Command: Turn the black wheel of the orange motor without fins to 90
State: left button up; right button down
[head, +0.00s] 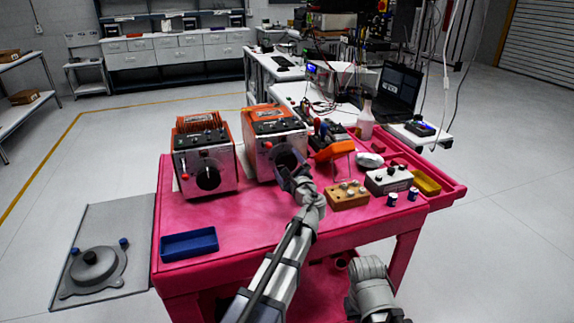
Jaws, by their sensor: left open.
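The orange motor without fins (262,115) stands at the back middle of the pink table, with a smooth orange top and a grey front face. Its black wheel (286,158) is on the front, partly hidden by my left gripper. The wheel's angle and any scale cannot be read. My left gripper (287,172) is open right in front of the wheel; I cannot tell whether it touches it. To its left stands the finned orange motor (190,128), whose black wheel (208,178) is in plain view. My right arm shows at the bottom, but its gripper does not.
A blue tray (189,246) lies at the front left of the pink table (235,222). Right of my left gripper are a wooden block with knobs (347,197), an orange-topped tool (335,150), a grey knob box (388,179) and a bottle (365,122). The table's front middle is clear.

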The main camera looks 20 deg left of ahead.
pick_arm(q)
jog(key=v, duration=0.7)
jog(key=shift+s+d, duration=0.2)
jog(key=shift+s, duration=0.15)
